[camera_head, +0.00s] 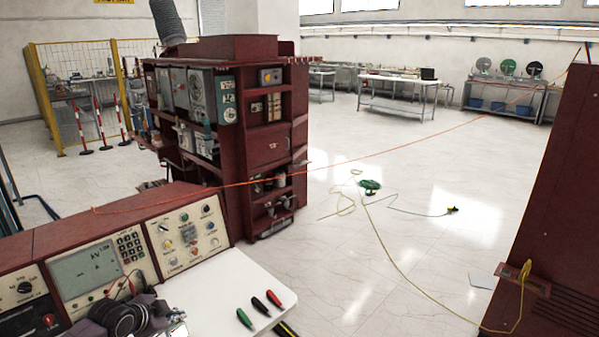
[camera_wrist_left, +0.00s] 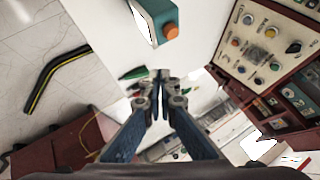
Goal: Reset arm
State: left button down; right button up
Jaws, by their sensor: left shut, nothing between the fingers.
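My left gripper (camera_wrist_left: 160,76) is shut and empty, with its two blue fingers meeting at the tips in the left wrist view. In the head view, part of my left arm and gripper (camera_head: 172,328) shows at the bottom left, in front of the control console (camera_head: 92,273) and beside the white tabletop (camera_head: 215,285); the fingertips are hard to make out there. In the wrist view, the fingers are in front of the white surface, with a green-handled item (camera_wrist_left: 133,73) just beyond their tips. My right gripper is not in view.
Green (camera_head: 244,318), black (camera_head: 260,306) and red (camera_head: 273,298) handles lie on the tabletop. A dark red equipment cabinet (camera_head: 270,150) stands behind. An orange cable (camera_head: 350,159) crosses the room. Green-yellow leads (camera_head: 398,268) lie on otherwise open floor. A teal box (camera_wrist_left: 158,18) shows in the wrist view.

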pick_arm(q)
jog(key=s+d+f+n+g+h, duration=0.15)
jog(key=s+d+f, duration=0.25)
jog(key=s+d, duration=0.65)
jog(key=s+d+f+g, duration=0.2)
jog(key=s+d+f, duration=0.1)
jog(key=s+d, duration=0.75)
jog(key=s+a+r+n+g+y, duration=0.1)
jog(key=s+a+r+n, duration=0.15)
jog(key=s, duration=0.65)
jog(key=s+a+r+n+g+y, duration=0.15)
jog(key=s+n, duration=0.25)
jog(key=s, duration=0.5)
notch_tip(320, 180, down, 28)
jog(key=s+b, duration=0.1)
jog(key=b, duration=0.2)
jog(key=s+a+f+g+b, duration=0.1)
jog(key=s+a+f+b, duration=0.1)
jog(key=s+f, duration=1.5)
notch_tip(320, 180, down, 3)
jog(key=shift+s+f+g+b, duration=0.1)
jog(key=shift+s+g+b, duration=0.2)
jog(key=shift+b, duration=0.3)
